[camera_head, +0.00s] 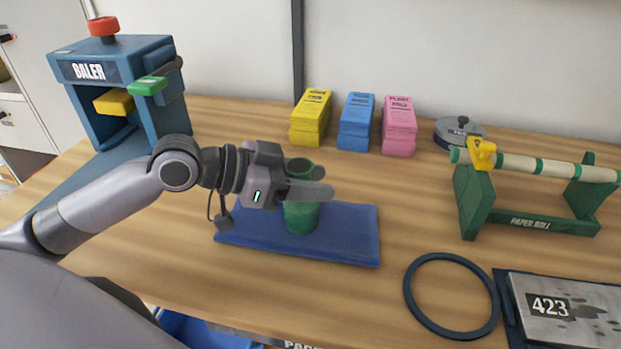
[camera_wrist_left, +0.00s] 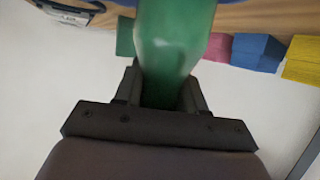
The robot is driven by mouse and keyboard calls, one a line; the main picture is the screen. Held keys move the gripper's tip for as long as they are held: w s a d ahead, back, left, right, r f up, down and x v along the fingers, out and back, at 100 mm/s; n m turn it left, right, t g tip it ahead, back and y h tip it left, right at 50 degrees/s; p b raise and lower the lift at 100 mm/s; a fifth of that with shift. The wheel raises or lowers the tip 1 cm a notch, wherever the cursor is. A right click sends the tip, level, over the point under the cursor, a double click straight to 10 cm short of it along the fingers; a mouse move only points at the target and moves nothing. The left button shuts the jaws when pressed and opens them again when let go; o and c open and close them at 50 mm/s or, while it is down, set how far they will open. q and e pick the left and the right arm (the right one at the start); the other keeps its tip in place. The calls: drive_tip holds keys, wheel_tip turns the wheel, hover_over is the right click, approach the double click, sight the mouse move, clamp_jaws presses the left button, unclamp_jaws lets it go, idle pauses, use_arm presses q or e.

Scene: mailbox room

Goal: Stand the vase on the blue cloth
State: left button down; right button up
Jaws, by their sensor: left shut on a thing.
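The green vase (camera_head: 301,218) stands upright over the blue cloth (camera_head: 352,232), its open rim showing above my left gripper. Its base appears to be on the cloth, though I cannot tell for sure that it touches. My left gripper (camera_head: 306,191) comes in from the left and is shut around the vase's upper part, hiding its middle. In the left wrist view the green vase (camera_wrist_left: 172,45) fills the space between the two dark fingers (camera_wrist_left: 170,92). My right gripper is not in view.
A blue baler (camera_head: 120,75) stands at the back left. Yellow, blue and pink stacks (camera_head: 357,122) stand at the back. A paper roll stand (camera_head: 530,190) is at the right. A dark ring (camera_head: 411,290) and a plate marked 423 (camera_head: 590,325) lie in front.

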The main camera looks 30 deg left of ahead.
use_arm(q)
drive_tip(key=c, duration=0.6)
unclamp_jaws()
drive_tip(key=shift+f, duration=0.75)
drive_tip(key=shift+c, duration=0.2)
drive_tip(key=shift+r, duration=0.15)
drive_tip(key=shift+r, duration=0.65)
drive_tip(key=v, duration=1.2)
drive_tip(key=shift+r+b, duration=0.25)
drive_tip(key=shift+b, duration=0.05)
drive_tip(key=shift+w, duration=0.1)
